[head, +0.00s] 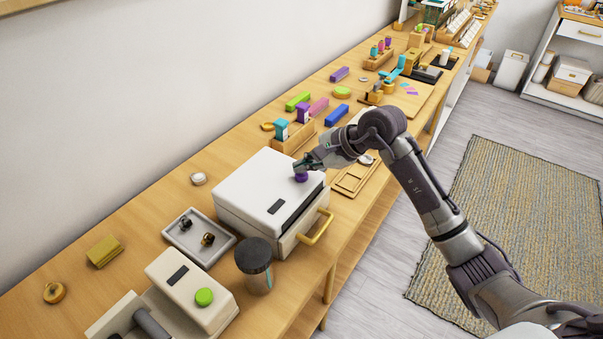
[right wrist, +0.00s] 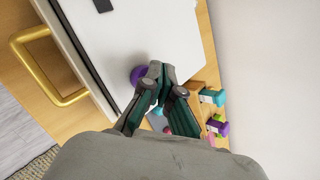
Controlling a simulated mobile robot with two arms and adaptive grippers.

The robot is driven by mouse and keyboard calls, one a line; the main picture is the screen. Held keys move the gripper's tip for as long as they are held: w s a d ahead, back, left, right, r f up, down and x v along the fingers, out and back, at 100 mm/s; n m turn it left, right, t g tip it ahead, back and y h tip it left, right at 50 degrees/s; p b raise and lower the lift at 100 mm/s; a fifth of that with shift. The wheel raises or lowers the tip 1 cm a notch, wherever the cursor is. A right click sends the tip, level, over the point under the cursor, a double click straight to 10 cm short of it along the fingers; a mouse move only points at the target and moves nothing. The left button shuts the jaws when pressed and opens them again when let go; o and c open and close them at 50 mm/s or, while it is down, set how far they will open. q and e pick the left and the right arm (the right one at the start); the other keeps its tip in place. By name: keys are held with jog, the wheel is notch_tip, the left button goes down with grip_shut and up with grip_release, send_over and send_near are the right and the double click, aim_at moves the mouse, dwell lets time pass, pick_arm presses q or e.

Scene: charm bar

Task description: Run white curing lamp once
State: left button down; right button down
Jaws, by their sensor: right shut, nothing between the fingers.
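The white curing lamp (head: 262,196) is a box on the bench with a dark strip on its top and a brass handle (head: 315,227) on its front. A purple round button (head: 300,177) sits on its top near the far right edge. My right gripper (head: 303,166) is shut and empty, with its fingertips at the button; I cannot tell whether they press it. In the right wrist view the button (right wrist: 138,76) is partly hidden behind the shut fingers, and the lamp top (right wrist: 130,40) and handle (right wrist: 45,65) show. My left gripper is out of view.
A grey tray (head: 168,234) with small dark parts and a dark-lidded cup (head: 256,279) stand near the lamp. A second white device (head: 165,277) with a green button is at the front. Wooden holders and coloured blocks (head: 298,101) crowd the bench behind.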

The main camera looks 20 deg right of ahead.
jog(key=shift+f+b, duration=0.45)
dwell(0.3)
jog(key=shift+r, duration=0.1)
dwell(0.3)
jog(key=shift+r+p, duration=0.4)
jog(key=shift+r, duration=0.45)
jog(key=shift+r+p, duration=1.25)
jog(key=shift+r, duration=1.3)
